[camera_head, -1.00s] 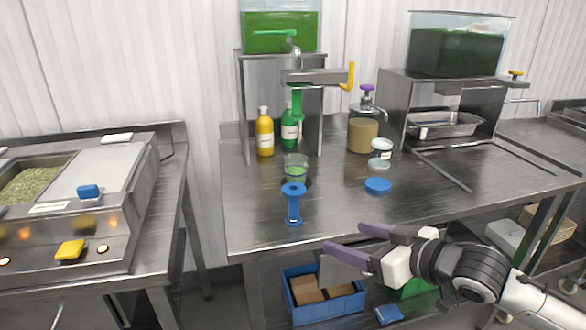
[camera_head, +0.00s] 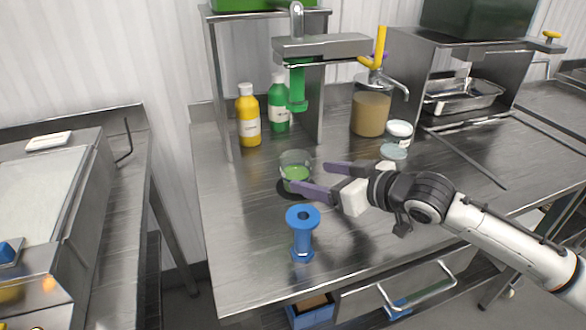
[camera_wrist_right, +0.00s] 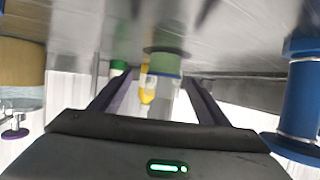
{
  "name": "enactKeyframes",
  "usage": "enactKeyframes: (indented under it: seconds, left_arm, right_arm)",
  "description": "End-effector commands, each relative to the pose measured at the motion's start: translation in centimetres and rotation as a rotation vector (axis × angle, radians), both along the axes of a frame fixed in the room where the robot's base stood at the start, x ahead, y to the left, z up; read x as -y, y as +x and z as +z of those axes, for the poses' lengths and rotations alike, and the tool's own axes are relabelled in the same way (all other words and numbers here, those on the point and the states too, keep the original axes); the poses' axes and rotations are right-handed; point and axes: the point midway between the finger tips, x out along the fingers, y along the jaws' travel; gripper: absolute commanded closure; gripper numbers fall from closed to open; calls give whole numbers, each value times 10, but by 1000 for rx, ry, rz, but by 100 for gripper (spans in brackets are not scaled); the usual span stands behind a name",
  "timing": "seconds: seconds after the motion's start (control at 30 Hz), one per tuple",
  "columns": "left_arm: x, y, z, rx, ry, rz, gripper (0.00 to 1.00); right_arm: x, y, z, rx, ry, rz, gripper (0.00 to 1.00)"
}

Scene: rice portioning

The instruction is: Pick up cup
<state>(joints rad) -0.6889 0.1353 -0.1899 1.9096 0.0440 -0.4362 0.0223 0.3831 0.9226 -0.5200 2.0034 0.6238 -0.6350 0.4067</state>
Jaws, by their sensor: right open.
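The cup (camera_head: 296,164) is a clear glass with green liquid in it. It stands upright on a dark round spot of the steel table, under the green nozzle (camera_head: 297,88). My right gripper (camera_head: 308,178) is open and comes in from the right. Its purple fingertips are close to the cup, one on the near side and one on the right. I cannot tell whether they touch it. In the right wrist view the cup (camera_wrist_right: 166,66) appears ahead, between the open fingers. That view looks upside down and is blurred. My left gripper is not in view.
A blue spool-shaped stand (camera_head: 302,234) is just in front of the cup. Yellow (camera_head: 248,115) and green (camera_head: 278,104) bottles stand behind. A brown-filled dispenser (camera_head: 370,112) and a white-lidded jar (camera_head: 399,131) are back right. The table's left front is clear.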

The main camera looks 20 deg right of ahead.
Motion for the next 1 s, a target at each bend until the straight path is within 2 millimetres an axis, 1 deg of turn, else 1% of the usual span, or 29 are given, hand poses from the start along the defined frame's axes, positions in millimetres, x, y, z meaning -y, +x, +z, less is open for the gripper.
enactKeyframes:
  seconds: [0.03, 0.13, 0.27, 0.4, 0.53, 0.63, 0.83, 0.87, 1.0]
  left_arm:
    - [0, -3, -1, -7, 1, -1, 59]
    - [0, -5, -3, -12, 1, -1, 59]
    - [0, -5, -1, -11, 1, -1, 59]
    - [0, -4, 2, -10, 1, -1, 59]
    - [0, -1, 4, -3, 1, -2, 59]
    - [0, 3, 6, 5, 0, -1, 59]
    - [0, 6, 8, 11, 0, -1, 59]
    - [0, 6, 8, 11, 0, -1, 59]
    - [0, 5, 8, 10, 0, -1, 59]
  right_arm:
    - [-3, 6, -2, 1, 1, 0, 31]
    - [-6, 13, -5, 1, 0, 0, 31]
    - [-13, 21, -8, 0, 2, 1, 31]
    - [-27, 37, -14, 1, 2, 1, 31]
    - [-32, 51, -21, 1, 0, 0, 31]
    - [-34, 55, -24, 1, -2, 2, 31]
    - [-34, 55, -24, 1, -3, 1, 31]
    - [-34, 55, -24, 1, -3, 1, 34]
    - [-34, 55, -24, 1, -3, 1, 58]
